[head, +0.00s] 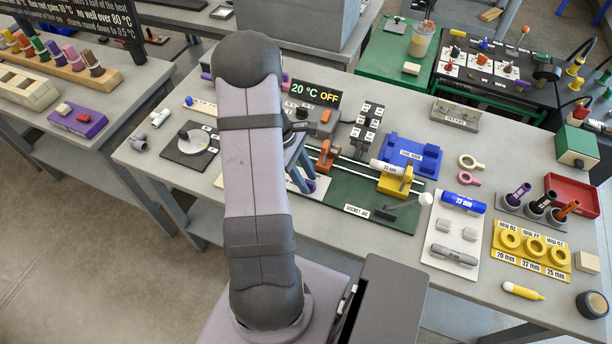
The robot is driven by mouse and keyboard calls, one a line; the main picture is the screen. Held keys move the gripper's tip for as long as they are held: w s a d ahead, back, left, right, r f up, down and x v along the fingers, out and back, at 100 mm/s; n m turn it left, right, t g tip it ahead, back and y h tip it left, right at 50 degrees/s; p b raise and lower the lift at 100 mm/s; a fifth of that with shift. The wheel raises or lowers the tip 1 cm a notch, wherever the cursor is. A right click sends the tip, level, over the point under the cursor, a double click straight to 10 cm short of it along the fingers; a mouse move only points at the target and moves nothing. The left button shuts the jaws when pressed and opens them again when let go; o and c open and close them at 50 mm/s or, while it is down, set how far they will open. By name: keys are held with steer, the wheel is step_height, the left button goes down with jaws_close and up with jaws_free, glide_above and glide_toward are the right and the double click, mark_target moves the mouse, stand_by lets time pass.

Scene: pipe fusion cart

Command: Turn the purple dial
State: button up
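No purple dial shows clearly in the head view. A small purple part (311,185) shows just right of my arm, by the green socket jig board (345,197), mostly hidden. Another purple piece (205,76) shows left of my arm's top joint, its shape unclear. My arm stands across the middle of the view and covers part of the bench. Dark parts, which may be my wrist or gripper (297,128), stick out at its right edge, below the "20 °C OFF" display (315,94). The fingertips cannot be made out, nor any contact with a purple part.
Left of my arm is a dark plate with a white disc and black knob (185,136). To the right are a blue block (412,155), a yellow clamp (396,181), a red tray (573,195) and yellow rings (535,246). A purple box (92,125) sits on the left table.

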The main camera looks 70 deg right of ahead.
steer(key=shift+c, duration=0.7)
jaws_close()
steer(key=shift+m, duration=0.4)
steer(key=m, duration=0.1)
steer(key=m+y, duration=0.1)
steer(key=m, duration=0.1)
steer(key=shift+d+y, duration=0.2)
steer(key=shift+y, duration=0.1)
steer(key=shift+s+d+m+t+y, duration=0.1)
steer(key=shift+m+t+y, duration=0.25)
steer(key=shift+m, duration=0.9)
steer(key=shift+s+m+t+y, duration=0.1)
steer(key=shift+m+t+y, duration=0.2)
steer(key=shift+m, duration=0.95)
steer(key=shift+w, duration=0.1)
steer(key=shift+o, duration=0.7)
jaws_free()
